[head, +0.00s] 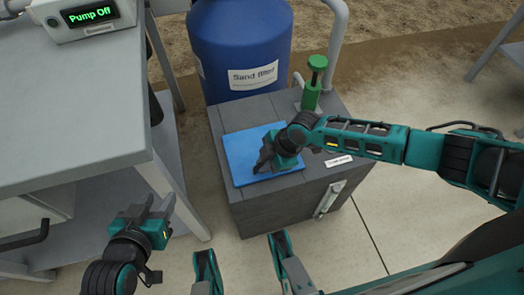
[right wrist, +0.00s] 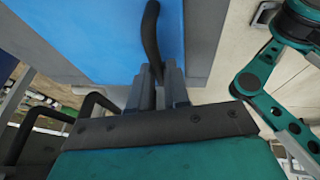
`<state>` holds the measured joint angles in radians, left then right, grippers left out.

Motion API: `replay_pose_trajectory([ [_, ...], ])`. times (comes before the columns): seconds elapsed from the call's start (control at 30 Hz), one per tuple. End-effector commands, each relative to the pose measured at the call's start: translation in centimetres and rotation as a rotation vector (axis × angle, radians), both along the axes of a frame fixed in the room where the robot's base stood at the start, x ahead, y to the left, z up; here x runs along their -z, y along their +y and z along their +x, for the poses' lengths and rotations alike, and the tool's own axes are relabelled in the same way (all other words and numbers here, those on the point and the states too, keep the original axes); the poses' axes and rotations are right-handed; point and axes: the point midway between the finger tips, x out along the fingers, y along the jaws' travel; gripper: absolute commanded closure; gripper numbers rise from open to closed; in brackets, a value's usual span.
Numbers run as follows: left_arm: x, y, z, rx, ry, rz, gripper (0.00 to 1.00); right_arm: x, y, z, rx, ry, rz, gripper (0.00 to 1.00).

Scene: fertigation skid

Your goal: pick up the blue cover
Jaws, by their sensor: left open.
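The blue cover (head: 240,152) is a flat square plate lying on top of the grey box (head: 280,200). It also fills the upper left of the right wrist view (right wrist: 85,35), with a black curved handle (right wrist: 152,30) standing on it. My right gripper (head: 264,165) is over the cover. In the right wrist view its fingers (right wrist: 158,85) are close together with the handle between them, so it looks shut on the handle. My left gripper (head: 150,208) is open and empty at the lower left, apart from the cover.
A blue sand filter tank (head: 240,45) stands behind the box. A green-topped valve (head: 313,85) rises from the box's back right. A grey bench (head: 65,110) with a "Pump Off" display (head: 90,14) is at the left. Floor at the right is clear below my arm.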

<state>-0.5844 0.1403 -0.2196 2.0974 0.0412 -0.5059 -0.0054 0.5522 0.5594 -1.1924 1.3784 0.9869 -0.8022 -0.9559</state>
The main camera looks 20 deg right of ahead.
Motion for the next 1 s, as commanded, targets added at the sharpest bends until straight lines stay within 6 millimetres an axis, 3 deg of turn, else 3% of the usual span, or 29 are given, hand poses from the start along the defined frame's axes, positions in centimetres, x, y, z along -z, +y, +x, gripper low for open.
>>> replay_pose_trajectory([
  [0.17, 0.18, 0.06, -0.06, 0.002, 0.002, 0.004, 0.57, 0.0, -0.02, -0.01, 0.0, 0.0, 0.0, 1.0],
  [1.0, 0.47, 0.16, -0.25, 0.005, 0.009, 0.009, 0.57, 0.03, -0.03, -0.04, 0.001, 0.001, -0.001, 1.0],
])
